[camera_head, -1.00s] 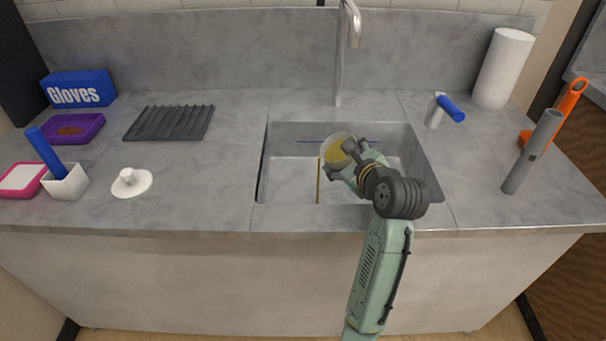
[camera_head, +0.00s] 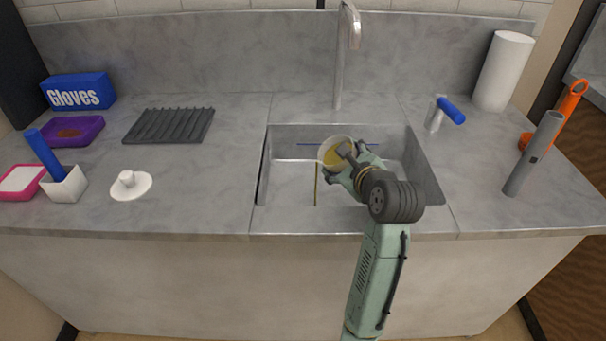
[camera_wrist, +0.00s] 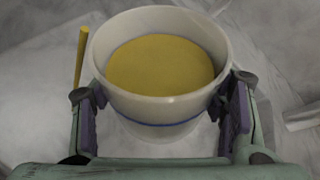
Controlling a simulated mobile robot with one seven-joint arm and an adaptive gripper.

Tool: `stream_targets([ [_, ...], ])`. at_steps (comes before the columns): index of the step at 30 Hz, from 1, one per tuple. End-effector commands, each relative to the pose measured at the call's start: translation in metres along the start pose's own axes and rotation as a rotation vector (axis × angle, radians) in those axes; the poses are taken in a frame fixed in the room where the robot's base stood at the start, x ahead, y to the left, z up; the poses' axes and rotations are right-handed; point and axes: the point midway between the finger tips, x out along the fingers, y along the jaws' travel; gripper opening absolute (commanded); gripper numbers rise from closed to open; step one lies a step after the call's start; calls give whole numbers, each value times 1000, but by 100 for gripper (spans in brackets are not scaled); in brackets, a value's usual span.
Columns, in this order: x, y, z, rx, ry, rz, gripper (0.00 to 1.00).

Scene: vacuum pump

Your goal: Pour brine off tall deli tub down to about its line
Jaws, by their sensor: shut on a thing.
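The tub (camera_head: 323,153), pale and round with yellow brine inside, is held above the sink (camera_head: 285,180). In the wrist view the tub (camera_wrist: 160,105) shows brine below its rim and a blue line (camera_wrist: 160,123) around its lower outside. The brine surface looks higher than this line, though the tub wall hides the exact level. My gripper (camera_wrist: 160,112) is shut on the tub, one purple-padded finger on each side. A thin yellow strip (camera_head: 316,185), possibly a brine stream, hangs left of the tub and also shows in the wrist view (camera_wrist: 81,58). Its join with the rim is unclear.
A faucet (camera_head: 341,60) rises behind the sink. A thin blue line shows across the sink behind the tub. A drain plug (camera_head: 130,186), dark rack (camera_head: 168,125) and glove box (camera_head: 78,91) stand left. A paper roll (camera_head: 503,68) and grey tube (camera_head: 533,153) stand right.

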Motion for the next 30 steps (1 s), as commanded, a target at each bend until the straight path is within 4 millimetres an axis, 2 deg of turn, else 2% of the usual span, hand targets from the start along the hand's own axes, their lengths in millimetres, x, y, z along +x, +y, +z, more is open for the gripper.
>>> stream_targets([
  [1,2,-2,-8,34,-4,10,38],
  [3,-5,-14,8,85,-9,37,38],
  [6,-6,-21,7,161,-19,69,38],
  [10,0,-17,-6,211,-30,89,38],
  [17,0,-19,-8,245,-34,102,38],
  [30,3,-31,-17,444,-65,182,38],
])
